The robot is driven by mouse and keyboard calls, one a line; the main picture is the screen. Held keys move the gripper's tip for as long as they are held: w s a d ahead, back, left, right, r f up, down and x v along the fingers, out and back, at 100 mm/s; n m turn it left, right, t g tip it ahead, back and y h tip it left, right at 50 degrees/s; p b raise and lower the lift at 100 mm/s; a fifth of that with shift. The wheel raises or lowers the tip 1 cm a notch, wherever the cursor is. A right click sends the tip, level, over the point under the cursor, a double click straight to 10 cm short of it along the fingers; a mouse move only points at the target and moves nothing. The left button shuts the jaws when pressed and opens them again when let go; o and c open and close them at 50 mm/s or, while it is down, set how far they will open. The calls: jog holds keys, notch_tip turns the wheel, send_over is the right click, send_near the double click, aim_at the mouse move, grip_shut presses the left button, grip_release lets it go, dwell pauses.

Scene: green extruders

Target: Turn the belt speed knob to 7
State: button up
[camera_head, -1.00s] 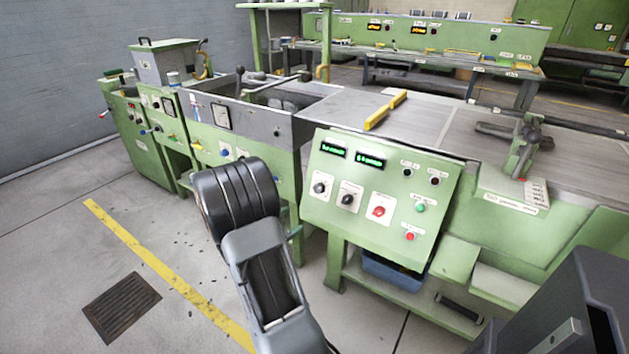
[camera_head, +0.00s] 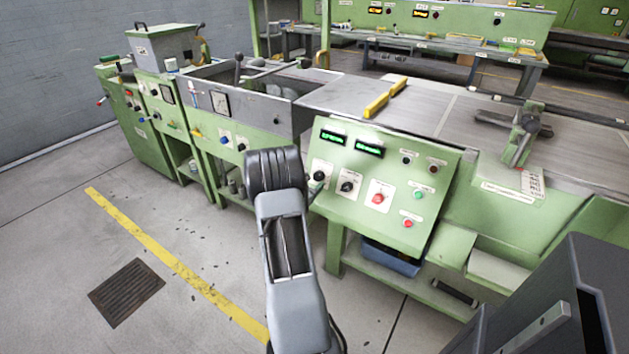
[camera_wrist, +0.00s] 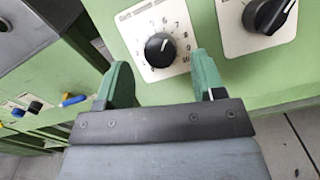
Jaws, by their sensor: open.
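The green control panel (camera_head: 395,212) stands in front of me in the head view. A black knob (camera_wrist: 160,50) on a white plate with a numbered dial shows in the wrist view, between and beyond my gripper's fingertips. I cannot tell from its label that it is the belt speed knob. It also shows at the panel's left in the head view (camera_head: 319,176). My gripper (camera_wrist: 165,75) is open, its two green fingers on either side of the knob in the picture. I cannot tell whether they touch it. In the head view my arm hides the gripper.
A second black knob (camera_wrist: 270,14) sits close to the right on its own plate. A red button (camera_head: 378,198) and a green button (camera_head: 418,195) are further right. Green digital displays (camera_head: 351,144) are above. A blue bin (camera_head: 390,260) sits under the panel.

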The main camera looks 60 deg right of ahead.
aim_at(319, 176)
jog(key=shift+d, duration=1.25)
jog(key=shift+c, duration=0.4)
jog(key=c, duration=0.8)
jog(key=shift+f+m+b, duration=0.2)
jog(key=shift+m+b, duration=0.4)
jog(key=shift+b, duration=0.55)
jog(key=shift+c, duration=0.2)
jog(key=shift+r+m+g+b, duration=0.2)
jog(key=shift+m+g+b, duration=0.15)
jog(key=shift+m+g, duration=0.15)
jog(key=o, duration=0.9)
jog(key=shift+a, duration=0.15)
